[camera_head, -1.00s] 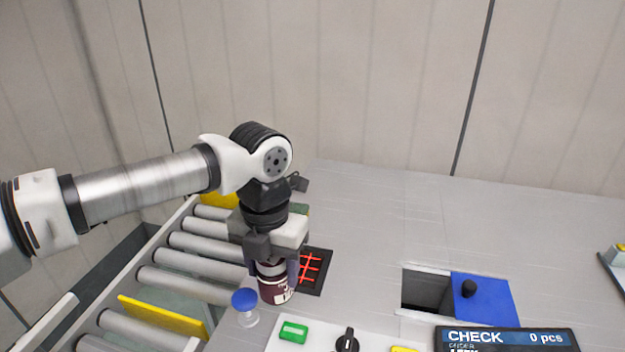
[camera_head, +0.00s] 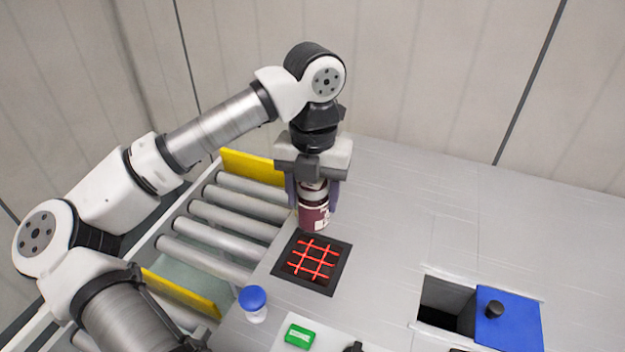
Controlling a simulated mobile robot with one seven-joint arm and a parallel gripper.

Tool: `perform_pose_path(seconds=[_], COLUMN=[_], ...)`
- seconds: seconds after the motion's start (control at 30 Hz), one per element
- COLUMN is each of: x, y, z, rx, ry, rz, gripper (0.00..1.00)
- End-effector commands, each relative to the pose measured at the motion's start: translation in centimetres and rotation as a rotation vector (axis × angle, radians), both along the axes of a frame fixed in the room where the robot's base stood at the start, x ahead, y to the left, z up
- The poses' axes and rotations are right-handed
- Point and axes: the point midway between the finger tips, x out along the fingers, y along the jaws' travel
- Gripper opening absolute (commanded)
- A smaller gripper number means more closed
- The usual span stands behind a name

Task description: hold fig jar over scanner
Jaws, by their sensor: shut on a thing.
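The fig jar (camera_head: 314,214) is dark purple-red with a pale label, and it is upright between the fingers of my gripper (camera_head: 317,193). My gripper points down and is shut on the jar. The scanner (camera_head: 311,262) is a black square plate with glowing red crossing lines, set in the grey counter. In the picture the jar is just above the far edge of the scanner. I cannot tell its exact height, or whether it is over the plate or behind it.
A roller conveyor (camera_head: 232,226) with yellow side plates runs along the left. A small blue-topped jar (camera_head: 253,302) and a green button (camera_head: 299,336) are in front of the scanner. A square opening (camera_head: 446,304) with a blue sliding cover (camera_head: 509,318) is at right. The back right counter is clear.

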Motion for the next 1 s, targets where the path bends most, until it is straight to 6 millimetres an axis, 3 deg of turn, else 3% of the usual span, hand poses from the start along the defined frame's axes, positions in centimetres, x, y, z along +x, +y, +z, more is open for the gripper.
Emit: perform_pose_path(seconds=[0.17, 0.7, 1.0], x=[0.1, 0.1, 0.1], y=[0.0, 0.0, 0.0], z=[-0.6, -7.2, -8.4], rx=[0.001, 0.000, 0.001], ry=[0.001, 0.002, 0.001], rz=[0.011, 0.010, 0.010], gripper=[0.19, 0.19, 0.19])
